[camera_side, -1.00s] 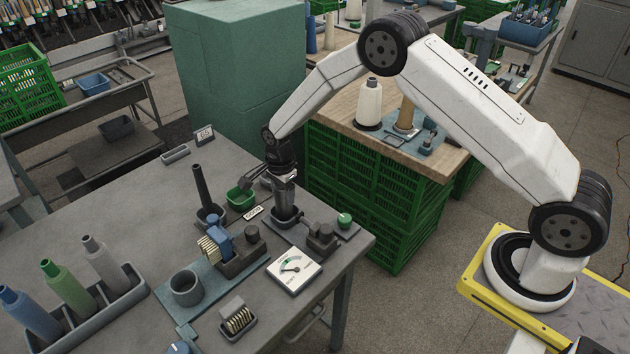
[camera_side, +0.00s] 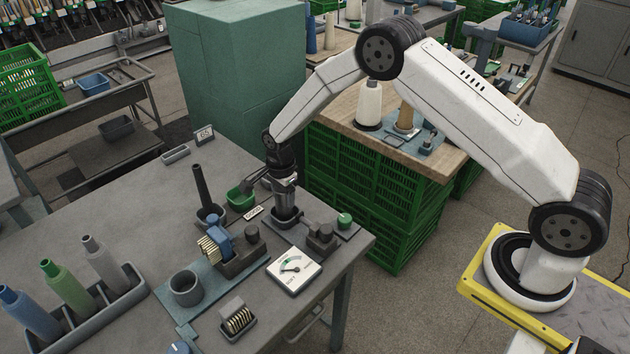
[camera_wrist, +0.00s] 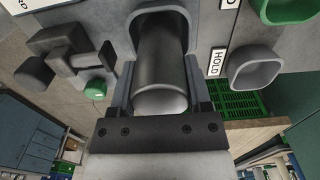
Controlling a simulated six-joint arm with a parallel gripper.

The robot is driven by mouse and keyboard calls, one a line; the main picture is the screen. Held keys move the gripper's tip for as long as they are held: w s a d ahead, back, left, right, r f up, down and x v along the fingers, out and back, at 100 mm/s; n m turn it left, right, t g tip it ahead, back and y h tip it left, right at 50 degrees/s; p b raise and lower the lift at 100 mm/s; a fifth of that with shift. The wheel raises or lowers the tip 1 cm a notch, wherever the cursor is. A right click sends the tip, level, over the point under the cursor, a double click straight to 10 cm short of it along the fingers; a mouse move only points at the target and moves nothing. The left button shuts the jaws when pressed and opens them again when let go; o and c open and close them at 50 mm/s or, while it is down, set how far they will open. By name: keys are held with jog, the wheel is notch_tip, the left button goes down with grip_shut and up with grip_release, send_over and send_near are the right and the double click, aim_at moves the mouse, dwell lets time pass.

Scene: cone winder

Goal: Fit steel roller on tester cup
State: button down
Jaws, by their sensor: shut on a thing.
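The steel roller (camera_wrist: 160,72), a dark grey metal cylinder with a lighter rounded end, stands between my gripper's fingers. It also shows upright in the side view (camera_side: 287,198). My gripper (camera_side: 286,190) points down and is shut on it; the fingers also flank it in the wrist view (camera_wrist: 158,92). The tester cup (camera_side: 285,218), a dark grey holder, is directly under the roller. The roller's lower end is at or inside the cup's mouth. How deep it sits is hidden.
A tester dial (camera_side: 293,268), a dark block fixture (camera_side: 321,238) and a green knob (camera_side: 344,219) stand close by. A green bin (camera_side: 240,198) and a tall dark tube (camera_side: 202,187) are to the left.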

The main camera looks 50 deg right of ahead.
jog(key=shift+f, duration=0.3)
dwell(0.5)
grip_release()
jog(key=shift+r, duration=0.1)
dwell(0.4)
jog(key=shift+r, duration=3.85)
jog(key=shift+r, duration=0.1)
